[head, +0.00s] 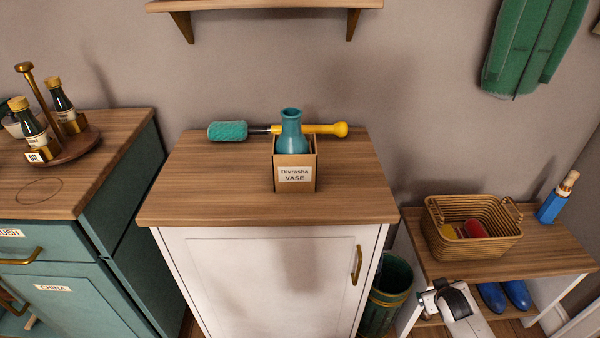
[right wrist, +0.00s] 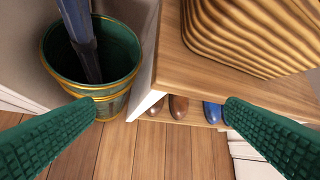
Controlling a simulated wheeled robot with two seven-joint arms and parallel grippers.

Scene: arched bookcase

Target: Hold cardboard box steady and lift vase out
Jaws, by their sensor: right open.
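A teal vase (head: 291,131) stands upright in an open cardboard box (head: 296,178) with a label reading "Divrashe VASE". The box sits on the wooden top of a white cabinet (head: 190,200). The vase's neck rises above the box rim; its lower part is hidden inside. My right gripper (right wrist: 160,112) is open and empty in the right wrist view, its green fingers spread above the floor near a bin and a low bench. Part of my right arm shows at the lower right of the head view, well away from the box. My left gripper is not in view.
A teal-headed duster (head: 228,131) with a yellow handle lies behind the box. A wicker basket (head: 485,245) and blue bottle (head: 552,206) stand on the right bench. A green bin (right wrist: 118,50) stands beside it. A wall shelf (head: 262,6) hangs above. The cabinet top's front is clear.

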